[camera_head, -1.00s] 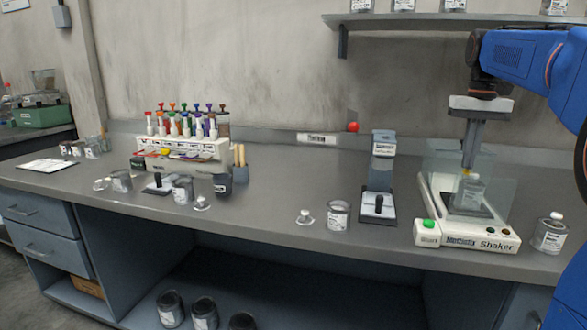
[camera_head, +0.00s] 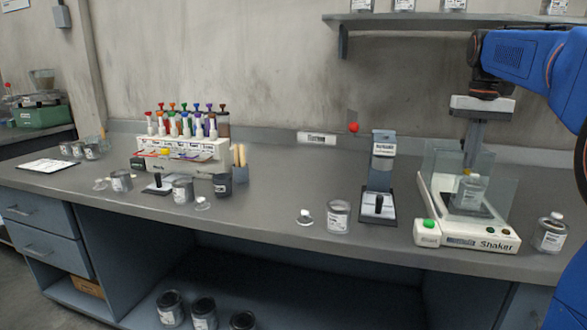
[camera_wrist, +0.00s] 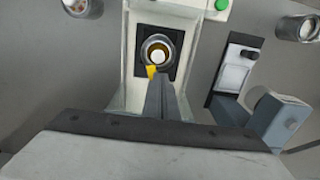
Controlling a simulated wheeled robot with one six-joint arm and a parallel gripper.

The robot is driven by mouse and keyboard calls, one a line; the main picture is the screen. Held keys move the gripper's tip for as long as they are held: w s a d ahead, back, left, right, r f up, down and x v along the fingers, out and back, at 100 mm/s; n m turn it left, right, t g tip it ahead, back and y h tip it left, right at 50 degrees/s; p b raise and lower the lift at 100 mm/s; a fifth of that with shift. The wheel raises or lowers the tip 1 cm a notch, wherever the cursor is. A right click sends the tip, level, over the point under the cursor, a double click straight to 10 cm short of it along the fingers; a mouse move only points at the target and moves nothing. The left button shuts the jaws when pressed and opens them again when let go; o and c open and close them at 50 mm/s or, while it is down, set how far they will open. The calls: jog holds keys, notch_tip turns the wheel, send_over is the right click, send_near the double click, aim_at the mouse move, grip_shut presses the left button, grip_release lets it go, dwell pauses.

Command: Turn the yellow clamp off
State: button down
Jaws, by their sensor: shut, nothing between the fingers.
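The shaker (camera_head: 466,238) stands on the right of the bench, with a labelled paint can (camera_head: 468,194) on its dark plate. The yellow clamp (camera_head: 467,172) is a small piece at the can's top. In the wrist view the clamp (camera_wrist: 151,71) sits at the near rim of the round can (camera_wrist: 157,49). My gripper (camera_head: 467,158) is shut and empty, pointing down above the can. In the wrist view its fingertips (camera_wrist: 158,82) are right at the clamp; I cannot tell whether they touch it.
Clear shield panels (camera_head: 497,170) surround the can. A green button (camera_head: 429,224) is on the shaker's front left. A grey stand with a black knob (camera_head: 379,204) and an open can (camera_head: 338,216) are to the left. Another can (camera_head: 549,233) stands to the right.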

jog(key=shift+s+d, duration=0.15)
jog(key=shift+d, duration=0.75)
jog(key=shift+s, duration=0.1)
dwell(0.3)
jog(key=shift+s, duration=0.3)
notch_tip(320, 180, up, 6)
dwell(0.5)
notch_tip(320, 180, down, 6)
jog(key=w+a, duration=0.1)
jog(key=a, duration=0.1)
dwell(1.0)
jog(key=shift+w, duration=0.1)
